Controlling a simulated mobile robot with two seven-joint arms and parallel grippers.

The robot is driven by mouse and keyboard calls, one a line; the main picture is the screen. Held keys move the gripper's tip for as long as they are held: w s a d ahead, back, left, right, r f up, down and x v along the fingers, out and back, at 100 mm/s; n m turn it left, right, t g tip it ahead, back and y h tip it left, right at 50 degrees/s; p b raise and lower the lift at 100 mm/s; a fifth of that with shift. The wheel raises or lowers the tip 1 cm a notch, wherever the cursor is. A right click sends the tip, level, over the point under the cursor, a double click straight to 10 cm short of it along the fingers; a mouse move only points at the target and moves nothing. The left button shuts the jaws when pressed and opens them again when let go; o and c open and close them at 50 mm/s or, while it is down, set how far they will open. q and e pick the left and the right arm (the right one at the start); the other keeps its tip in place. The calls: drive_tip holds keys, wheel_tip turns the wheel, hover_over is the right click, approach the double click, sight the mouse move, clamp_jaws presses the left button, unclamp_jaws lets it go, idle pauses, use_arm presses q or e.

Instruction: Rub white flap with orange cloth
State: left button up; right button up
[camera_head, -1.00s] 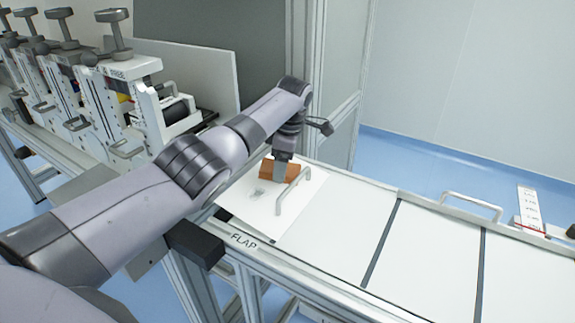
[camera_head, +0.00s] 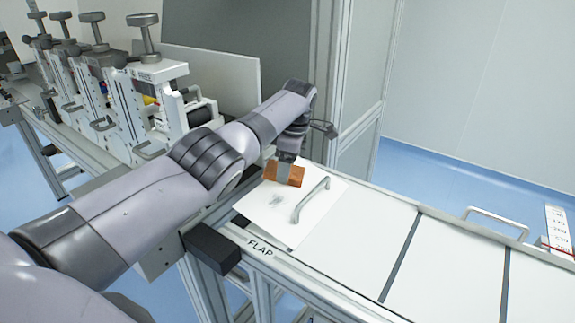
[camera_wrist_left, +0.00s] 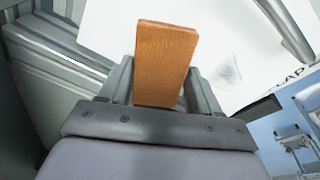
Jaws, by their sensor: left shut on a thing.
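My left gripper (camera_head: 284,166) is shut on the orange cloth (camera_head: 292,177), which looks like a folded flat pad. In the left wrist view the cloth (camera_wrist_left: 166,62) stands between the fingers of my gripper (camera_wrist_left: 160,90). The white flap (camera_head: 308,228) carries a metal handle and the label FLAP by its near edge. A grey smudge (camera_head: 277,199) marks the flap just in front of the cloth, and it also shows in the left wrist view (camera_wrist_left: 229,75). The cloth is over the far left part of the flap; I cannot tell whether it touches. My right gripper is not in view.
The flap's handle (camera_head: 311,199) rises close to the right of the cloth. White panels (camera_head: 447,262) with a second handle (camera_head: 497,220) run to the right. Several white machine units (camera_head: 160,95) stand at the left, and a frame post (camera_head: 330,80) rises behind my arm.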

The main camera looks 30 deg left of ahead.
use_arm(q)
drive_tip(key=r+p, duration=0.3)
drive_tip(key=shift+d+r, duration=0.15)
drive_tip(key=shift+d, duration=0.1)
drive_tip(key=shift+d+r, duration=0.1)
drive_tip(key=shift+r, duration=0.05)
drive_tip(key=shift+d+r, duration=0.15)
drive_tip(key=shift+r, duration=0.9)
drive_tip(key=r, duration=0.3)
drive_tip(key=shift+d, duration=0.3)
